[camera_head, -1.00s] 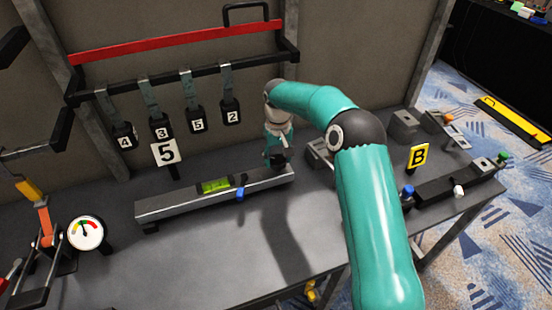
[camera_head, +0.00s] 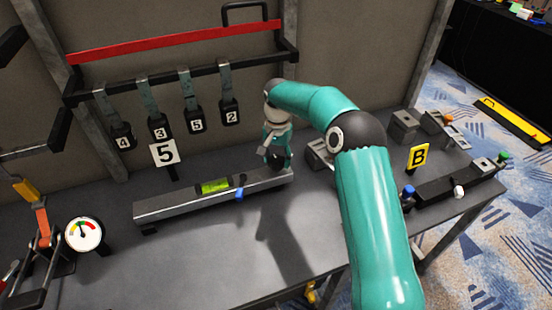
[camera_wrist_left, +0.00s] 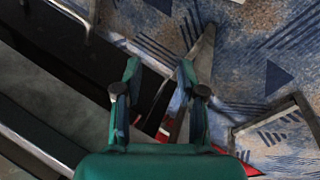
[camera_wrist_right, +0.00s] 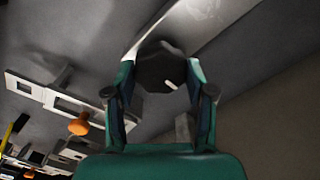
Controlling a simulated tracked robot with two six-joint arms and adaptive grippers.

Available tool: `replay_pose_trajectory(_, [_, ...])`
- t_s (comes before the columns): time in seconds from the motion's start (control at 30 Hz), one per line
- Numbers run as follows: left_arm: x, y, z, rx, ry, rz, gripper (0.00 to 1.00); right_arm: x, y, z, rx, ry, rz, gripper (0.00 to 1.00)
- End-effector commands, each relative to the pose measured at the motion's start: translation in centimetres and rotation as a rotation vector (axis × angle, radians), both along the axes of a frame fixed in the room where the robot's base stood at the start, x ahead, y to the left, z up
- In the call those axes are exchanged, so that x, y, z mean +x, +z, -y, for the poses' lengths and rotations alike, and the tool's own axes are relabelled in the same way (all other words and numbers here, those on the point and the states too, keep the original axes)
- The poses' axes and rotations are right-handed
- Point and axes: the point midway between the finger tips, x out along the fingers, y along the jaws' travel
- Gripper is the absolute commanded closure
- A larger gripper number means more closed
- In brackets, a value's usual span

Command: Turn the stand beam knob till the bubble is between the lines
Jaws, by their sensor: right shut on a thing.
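The stand beam (camera_head: 180,208) is a long grey bar on the bench, with a green bubble level (camera_head: 214,187) on it. The bubble is too small to place against the lines. My right gripper (camera_head: 276,165) points down at the beam's right end. In the right wrist view my right gripper (camera_wrist_right: 162,80) is shut on the dark round knob (camera_wrist_right: 160,66), which has a white mark; the fingers lie on both sides of it. My left gripper (camera_wrist_left: 158,85) is open and empty, above the floor in the left wrist view.
A blue knob (camera_head: 239,195) sits on the beam's front side. Numbered tags hang on a rack (camera_head: 180,80) behind. A round gauge (camera_head: 84,233) stands at left. A yellow B sign (camera_head: 418,157) and small fixtures stand at right. The bench front is clear.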

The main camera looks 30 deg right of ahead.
Motion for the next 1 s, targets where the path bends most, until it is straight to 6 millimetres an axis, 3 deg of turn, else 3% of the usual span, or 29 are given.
replay_pose_trajectory(0.47, [0.00,-0.09,0.00,0.000,0.000,0.000,0.60,-0.22,-0.60,-0.34,0.007,-0.014,-0.013,0.80])
replay_pose_trajectory(0.5, [0.00,-0.09,0.00,0.000,0.000,0.000,0.60,-0.22,-0.61,-0.35,0.007,-0.014,-0.015,0.42])
replay_pose_trajectory(0.63, [0.00,-0.09,0.00,0.000,0.000,0.000,0.60,-0.16,-0.46,-0.28,0.005,-0.014,-0.011,0.21])
replay_pose_trajectory(1.0, [0.01,0.02,-0.01,0.000,0.000,0.000,0.60,-0.03,0.01,-0.15,0.002,-0.015,-0.004,0.20])
